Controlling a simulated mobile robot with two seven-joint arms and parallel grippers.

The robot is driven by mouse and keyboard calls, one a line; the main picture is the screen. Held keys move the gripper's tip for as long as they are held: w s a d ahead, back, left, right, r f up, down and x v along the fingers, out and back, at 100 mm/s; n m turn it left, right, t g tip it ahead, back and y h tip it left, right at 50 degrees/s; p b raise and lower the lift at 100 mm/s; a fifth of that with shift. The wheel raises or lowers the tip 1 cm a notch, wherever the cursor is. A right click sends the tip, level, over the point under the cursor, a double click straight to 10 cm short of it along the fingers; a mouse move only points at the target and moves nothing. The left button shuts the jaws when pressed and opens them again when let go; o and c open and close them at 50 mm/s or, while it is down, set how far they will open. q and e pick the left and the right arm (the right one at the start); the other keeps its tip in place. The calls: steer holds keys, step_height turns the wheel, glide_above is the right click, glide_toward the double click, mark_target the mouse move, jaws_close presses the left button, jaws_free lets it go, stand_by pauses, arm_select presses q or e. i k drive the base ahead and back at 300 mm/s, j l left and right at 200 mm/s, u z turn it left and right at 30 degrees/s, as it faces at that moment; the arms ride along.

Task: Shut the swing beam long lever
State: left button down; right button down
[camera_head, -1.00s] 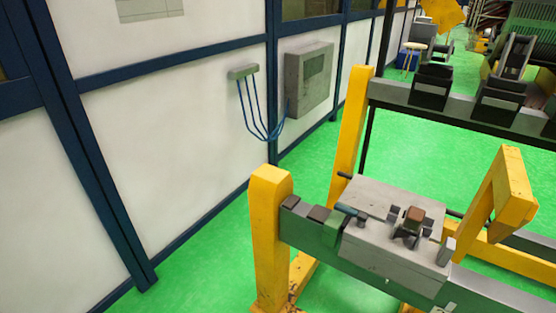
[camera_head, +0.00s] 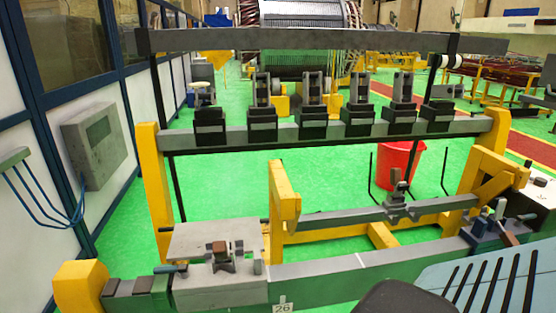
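A grey beam (camera_head: 345,218) runs across the middle of the yellow-framed winding fixture, between a yellow upright arm (camera_head: 284,200) at left and a yellow slanted arm (camera_head: 487,178) at right. A dark clamp with an upright lever (camera_head: 397,184), brownish near its top, sits on this beam. Another clamp with a brown block (camera_head: 220,252) stands on the grey plate at front left. A further clamp with levers (camera_head: 497,222) is at the right end. I cannot tell for sure which lever is the swing beam's long one. Neither gripper is in view.
A green and grey front rail (camera_head: 340,278) crosses the near side. Behind stands a grey rail with several black holders (camera_head: 314,122). A red bucket (camera_head: 397,165) stands on the green floor beyond. A grey wall box (camera_head: 95,147) is at left. A dark rounded shape (camera_head: 400,298) blocks the bottom edge.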

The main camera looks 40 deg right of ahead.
mark_target(400, 186)
steer(key=k+l+z, duration=0.1)
steer(key=z, duration=2.05)
steer(key=i+l+z, duration=0.15)
steer(key=z, duration=0.35)
steer(key=i+l+z, duration=0.1)
steer(key=z, duration=0.35)
